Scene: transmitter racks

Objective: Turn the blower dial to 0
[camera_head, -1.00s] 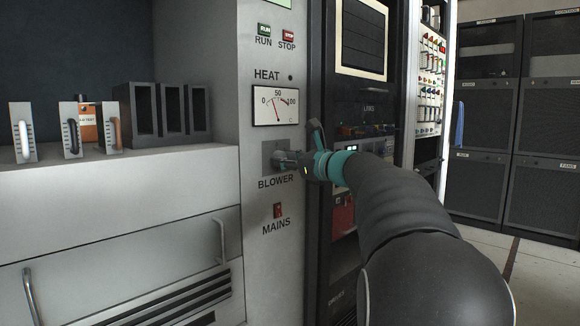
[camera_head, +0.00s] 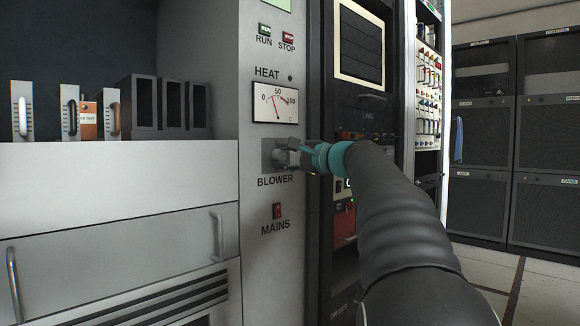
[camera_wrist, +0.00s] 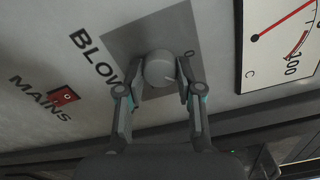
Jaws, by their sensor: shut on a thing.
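The blower dial is a round grey knob (camera_wrist: 159,69) on a darker grey square plate (camera_wrist: 125,42) in the wrist view. The letters "BLOW" show beside the plate, and a "0" mark is printed on it near my right finger. My gripper (camera_wrist: 158,84) is shut on the knob, one finger on each side. In the head view my gripper (camera_head: 284,155) reaches the blower plate (camera_head: 268,153) above the "BLOWER" label and hides most of the knob. I cannot tell exactly where the knob's pointer stands.
The heat gauge (camera_head: 275,102) is above the dial, with RUN (camera_head: 264,29) and STOP (camera_head: 288,36) buttons higher up. The red MAINS switch (camera_head: 277,211) is below. Dark rack equipment (camera_head: 361,45) stands close on the right. Open floor (camera_head: 487,277) lies further right.

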